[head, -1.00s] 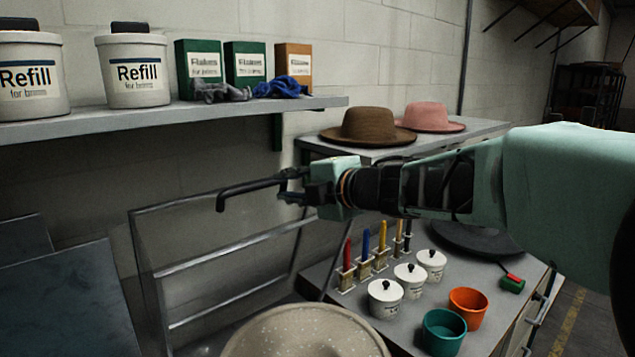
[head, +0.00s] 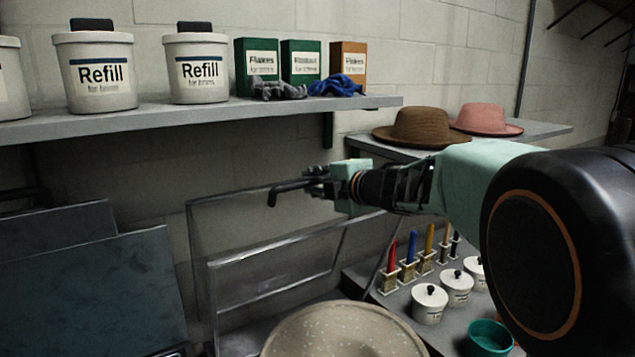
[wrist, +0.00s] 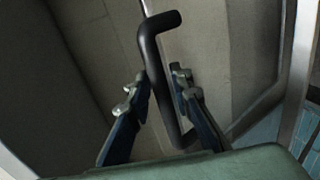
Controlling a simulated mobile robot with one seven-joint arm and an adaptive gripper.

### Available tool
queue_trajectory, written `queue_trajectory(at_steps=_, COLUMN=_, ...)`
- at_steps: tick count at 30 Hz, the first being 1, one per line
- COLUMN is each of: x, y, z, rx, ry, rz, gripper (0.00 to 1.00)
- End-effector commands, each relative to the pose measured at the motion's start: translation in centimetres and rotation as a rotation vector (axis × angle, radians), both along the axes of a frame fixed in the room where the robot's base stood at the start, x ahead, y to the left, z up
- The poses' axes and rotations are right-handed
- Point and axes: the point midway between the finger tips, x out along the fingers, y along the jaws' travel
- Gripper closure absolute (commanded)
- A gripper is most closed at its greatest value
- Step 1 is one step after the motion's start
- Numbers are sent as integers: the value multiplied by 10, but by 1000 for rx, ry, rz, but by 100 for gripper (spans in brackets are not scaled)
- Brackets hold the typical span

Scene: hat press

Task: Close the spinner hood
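The spinner hood (head: 265,245) is a clear panelled cover in a metal frame, tilted up behind the pale speckled spinner bowl (head: 340,335) in the head view. A black bent handle (head: 285,187) stands out at its top edge. My gripper (head: 315,183) is at the right part of this handle. In the wrist view the handle (wrist: 160,75) runs between the two fingers of my gripper (wrist: 160,85), which are drawn in close on both sides of it. Finger contact is hard to see there. The hood's lower edge is partly hidden behind the bowl.
A shelf (head: 220,112) with Refill tubs and boxes runs above the hood. Dark slanted panels (head: 95,285) stand at the left. Brushes, white lidded pots (head: 430,303) and a teal cup (head: 489,338) stand at the right. Hats (head: 420,127) lie on a back table.

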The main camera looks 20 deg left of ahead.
Motion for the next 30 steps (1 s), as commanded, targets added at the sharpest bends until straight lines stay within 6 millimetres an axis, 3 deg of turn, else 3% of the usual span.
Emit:
queue_trajectory(at_steps=3, x=0, y=0, z=0, rx=0, ry=0, rz=0, gripper=82)
queue_trajectory(at_steps=8, x=0, y=0, z=0, rx=0, ry=0, rz=0, gripper=100)
queue_trajectory(at_steps=30, x=-6, y=-8, z=-9, rx=27, ry=-24, rz=-1, gripper=100)
